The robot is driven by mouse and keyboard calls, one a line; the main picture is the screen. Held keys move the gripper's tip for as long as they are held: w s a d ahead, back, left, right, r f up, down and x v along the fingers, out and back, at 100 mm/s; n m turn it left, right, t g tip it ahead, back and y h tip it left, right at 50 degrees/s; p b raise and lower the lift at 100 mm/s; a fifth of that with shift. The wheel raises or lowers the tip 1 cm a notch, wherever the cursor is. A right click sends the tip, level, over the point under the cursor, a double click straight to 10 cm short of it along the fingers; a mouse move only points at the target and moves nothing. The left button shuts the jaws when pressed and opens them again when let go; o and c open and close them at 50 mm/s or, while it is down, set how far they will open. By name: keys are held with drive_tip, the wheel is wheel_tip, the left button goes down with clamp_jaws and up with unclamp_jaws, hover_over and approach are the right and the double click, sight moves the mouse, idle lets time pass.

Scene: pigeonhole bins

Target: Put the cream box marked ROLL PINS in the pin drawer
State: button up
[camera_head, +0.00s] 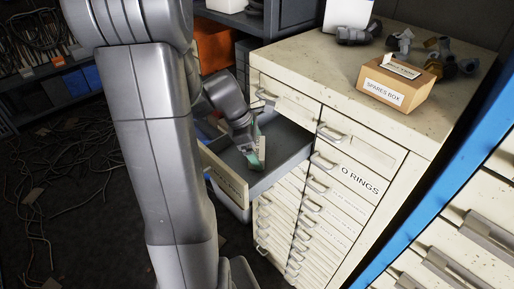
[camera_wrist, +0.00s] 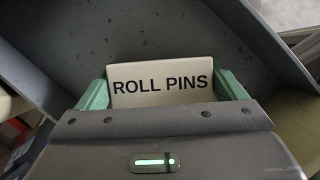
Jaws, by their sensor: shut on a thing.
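My gripper (camera_head: 256,152) is shut on the cream box marked ROLL PINS (camera_wrist: 160,83), whose label reads clearly between the two green fingers in the wrist view. In the head view the box (camera_head: 262,148) shows only as a thin cream sliver at the fingers. The gripper points down into an open grey drawer (camera_head: 287,150) pulled out of the cream cabinet. The grey drawer inside also fills the wrist view (camera_wrist: 45,55). Its visible floor looks bare. Whether the box touches the floor I cannot tell. The writing on the drawer's front (camera_head: 224,176) is not readable.
The cream cabinet (camera_head: 440,125) has several shut drawers with handles, one labelled O RINGS (camera_head: 361,180). A cardboard SPARES BOX (camera_head: 385,95) and pipe fittings (camera_head: 453,57) sit on its top. A blue-edged cabinet (camera_head: 450,150) stands at right. Cables (camera_head: 65,175) lie on the floor at left.

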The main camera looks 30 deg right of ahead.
drive_tip(key=o, duration=0.7)
drive_tip(key=shift+f, duration=0.15)
drive_tip(key=shift+o, duration=0.2)
drive_tip(key=shift+r, duration=0.25)
drive_tip(key=v, duration=1.2)
drive_tip(key=shift+f, duration=0.1)
